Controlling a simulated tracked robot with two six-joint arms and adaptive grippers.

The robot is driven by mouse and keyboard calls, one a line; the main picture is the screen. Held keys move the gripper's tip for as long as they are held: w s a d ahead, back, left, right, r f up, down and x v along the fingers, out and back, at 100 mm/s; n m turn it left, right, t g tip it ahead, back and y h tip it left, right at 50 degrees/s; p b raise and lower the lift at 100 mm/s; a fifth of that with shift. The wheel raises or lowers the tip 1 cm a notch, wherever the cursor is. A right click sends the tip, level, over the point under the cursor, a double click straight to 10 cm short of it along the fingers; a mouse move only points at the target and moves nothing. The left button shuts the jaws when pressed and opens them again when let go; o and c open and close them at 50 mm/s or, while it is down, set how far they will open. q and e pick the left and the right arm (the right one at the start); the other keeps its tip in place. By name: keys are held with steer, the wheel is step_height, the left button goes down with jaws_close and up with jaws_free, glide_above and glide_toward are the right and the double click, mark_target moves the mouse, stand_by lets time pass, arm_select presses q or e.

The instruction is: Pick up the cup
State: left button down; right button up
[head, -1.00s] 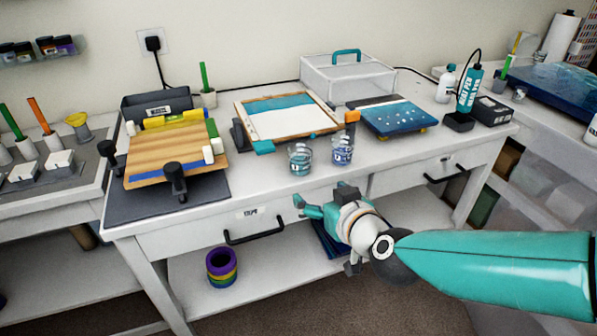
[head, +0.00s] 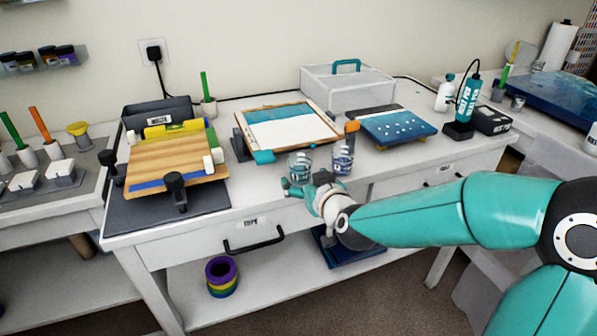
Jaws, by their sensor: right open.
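Two clear cups stand side by side near the front edge of the white table (head: 262,188). The left cup (head: 299,163) has teal contents, and the right cup (head: 342,160) has blue contents. My right gripper (head: 304,186) is open and empty at the table's front edge, just in front of the left cup, with its fingers towards it. The lower part of the left cup is partly covered by the gripper. I cannot tell whether they touch. My left gripper is not in view.
Behind the cups lie a framed teal-and-white panel (head: 290,130) and a blue panel (head: 398,126). An orange-topped clamp (head: 352,128) stands close behind the right cup. A wooden board (head: 170,160) lies at left. Bare tabletop lies between that board and the cups.

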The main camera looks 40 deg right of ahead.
steer(key=x, duration=0.5)
steer(key=shift+d, duration=0.3)
steer(key=shift+r, duration=0.1)
steer(key=c, duration=1.3)
step_height(320, 180, up, 10)
steer(key=p, duration=0.4)
step_height(320, 180, up, 5)
steer(key=p, duration=0.5)
glide_above(304, 175)
steer(key=w, duration=0.3)
steer(key=shift+s+d, duration=0.2)
steer(key=shift+d, duration=0.15)
